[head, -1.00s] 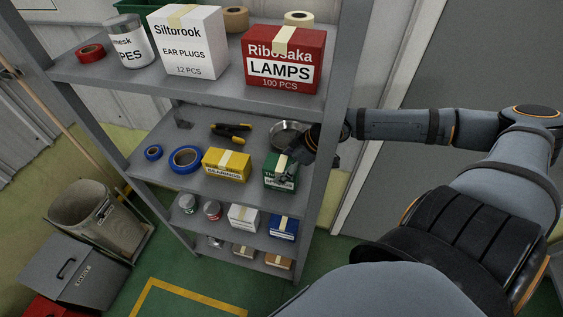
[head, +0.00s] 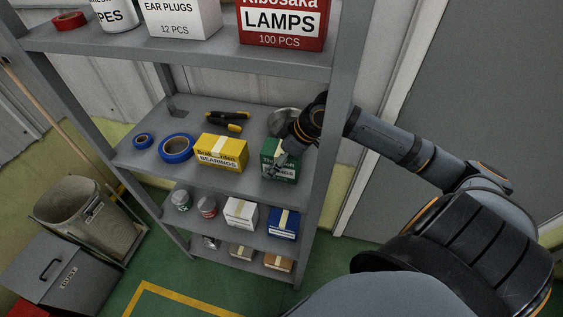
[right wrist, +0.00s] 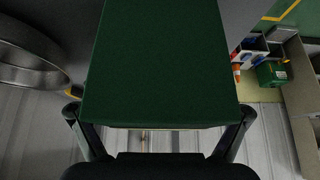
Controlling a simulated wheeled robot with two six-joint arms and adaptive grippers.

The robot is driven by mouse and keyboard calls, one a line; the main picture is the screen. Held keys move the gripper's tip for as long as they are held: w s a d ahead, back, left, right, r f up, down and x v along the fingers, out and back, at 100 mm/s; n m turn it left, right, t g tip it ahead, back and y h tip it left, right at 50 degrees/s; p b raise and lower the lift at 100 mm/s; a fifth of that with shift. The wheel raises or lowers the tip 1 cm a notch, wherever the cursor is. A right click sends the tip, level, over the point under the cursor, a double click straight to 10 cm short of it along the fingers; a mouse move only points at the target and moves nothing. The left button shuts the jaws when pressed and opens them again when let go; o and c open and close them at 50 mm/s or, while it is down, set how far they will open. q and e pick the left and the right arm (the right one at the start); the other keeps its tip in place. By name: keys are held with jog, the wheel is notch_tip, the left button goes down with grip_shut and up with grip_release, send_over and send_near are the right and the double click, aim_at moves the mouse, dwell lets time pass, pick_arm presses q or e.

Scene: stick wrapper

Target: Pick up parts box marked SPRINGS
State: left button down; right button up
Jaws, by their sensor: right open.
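A green box (head: 291,174) with a pale label stands on the middle shelf, at its right end. Its lettering is partly covered and too small to read surely. My right gripper (head: 279,163) reaches down over this box from the right and hides part of its front and top. In the right wrist view the green box (right wrist: 155,65) fills the middle, with an open finger on each side of its near end. A firm contact is not visible. My left gripper is not in view.
A yellow box marked BEARINGS (head: 221,152) stands just left of the green one. A metal bowl (head: 283,121) sits behind it. The shelf's right post (head: 322,190) is close to my right arm. The upper shelf (head: 180,53) hangs above.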

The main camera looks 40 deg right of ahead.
jog(key=shift+c, duration=0.3)
jog(key=c, duration=1.3)
jog(key=shift+r, duration=0.1)
